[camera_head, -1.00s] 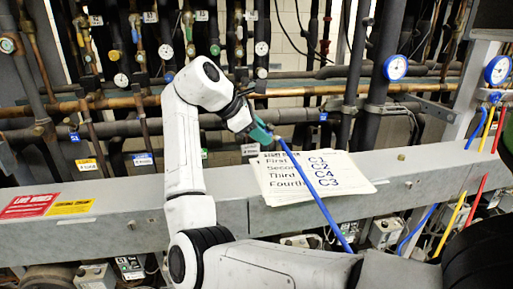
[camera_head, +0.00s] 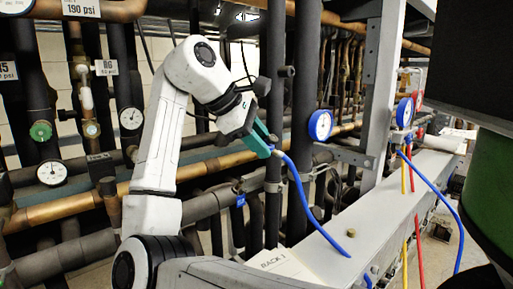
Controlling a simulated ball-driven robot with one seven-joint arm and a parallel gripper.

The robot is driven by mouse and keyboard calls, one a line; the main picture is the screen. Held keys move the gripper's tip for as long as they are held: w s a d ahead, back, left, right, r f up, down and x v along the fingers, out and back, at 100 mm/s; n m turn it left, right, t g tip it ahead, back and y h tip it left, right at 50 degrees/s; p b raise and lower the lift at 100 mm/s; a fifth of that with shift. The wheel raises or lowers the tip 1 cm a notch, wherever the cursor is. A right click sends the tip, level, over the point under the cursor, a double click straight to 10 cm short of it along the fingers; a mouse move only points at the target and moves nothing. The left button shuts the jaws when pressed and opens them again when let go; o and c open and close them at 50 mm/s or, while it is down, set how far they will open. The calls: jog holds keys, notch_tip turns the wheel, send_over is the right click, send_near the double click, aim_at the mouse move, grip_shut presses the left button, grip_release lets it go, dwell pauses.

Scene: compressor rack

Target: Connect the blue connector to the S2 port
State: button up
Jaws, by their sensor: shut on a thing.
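My gripper (camera_head: 266,140), with teal fingers, is shut on the end of a blue hose, in front of the dark pipes right of the picture's middle. The blue connector at that end is mostly hidden between the fingers. The blue hose (camera_head: 299,188) hangs from the fingers and runs down to the right across the grey beam. I cannot make out a port marked S2. A small blue tag (camera_head: 240,200) hangs on a pipe below my gripper, its text too small to read.
Dial gauges (camera_head: 131,118) and valves line the pipes at left. A blue gauge (camera_head: 320,125) is close right of my gripper. More hoses, yellow (camera_head: 404,220) and red (camera_head: 419,250), hang at right by a grey post (camera_head: 382,90). A paper (camera_head: 282,266) lies on the beam (camera_head: 330,235).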

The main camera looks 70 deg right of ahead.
jog(key=w+d+f, duration=0.4)
jog(key=w+f, duration=0.2)
jog(key=f, duration=0.3)
jog(key=shift+w+f, duration=0.2)
jog(key=shift+w+f, duration=0.15)
jog(key=shift+f, duration=0.05)
dwell(1.4)
jog(key=o, duration=1.8)
jog(key=shift+w+r, duration=0.1)
